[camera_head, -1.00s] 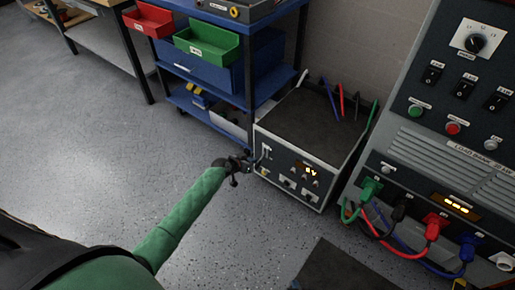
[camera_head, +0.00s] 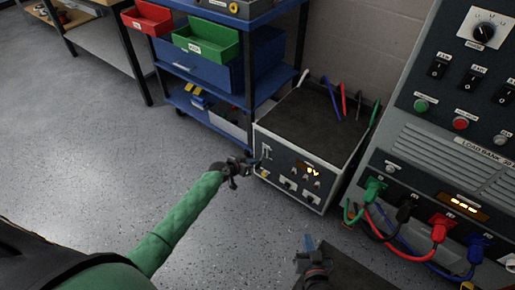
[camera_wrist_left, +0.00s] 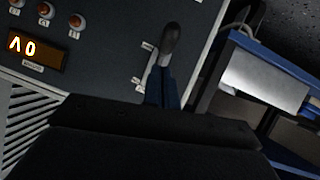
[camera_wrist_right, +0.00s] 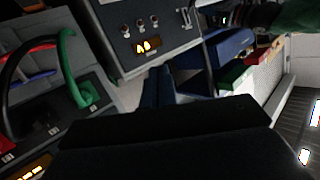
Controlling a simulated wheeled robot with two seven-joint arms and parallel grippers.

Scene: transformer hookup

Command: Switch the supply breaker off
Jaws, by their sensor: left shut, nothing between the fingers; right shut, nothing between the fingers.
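The supply unit (camera_head: 309,126) is a grey box with a dark front panel and a lit display (camera_head: 312,170) that appears to read 0 V. The breaker lever (camera_wrist_left: 171,42), with a dark rounded grip and pale shaft, stands at one side of the panel in the left wrist view. My left gripper (camera_head: 256,162) is shut and empty, with its fingertips (camera_wrist_left: 165,76) right at the lever; I cannot tell whether they touch it. The lever's on or off position is unclear. My right gripper (camera_head: 308,243) is shut and empty, in front of the unit and apart from it.
The load bank (camera_head: 455,130) stands to the right, with several coloured cables (camera_head: 415,240) plugged in low on its front. A blue shelf cart (camera_head: 205,70) with red and green bins (camera_head: 207,42) stands behind left. The floor (camera_head: 90,140) at left is clear.

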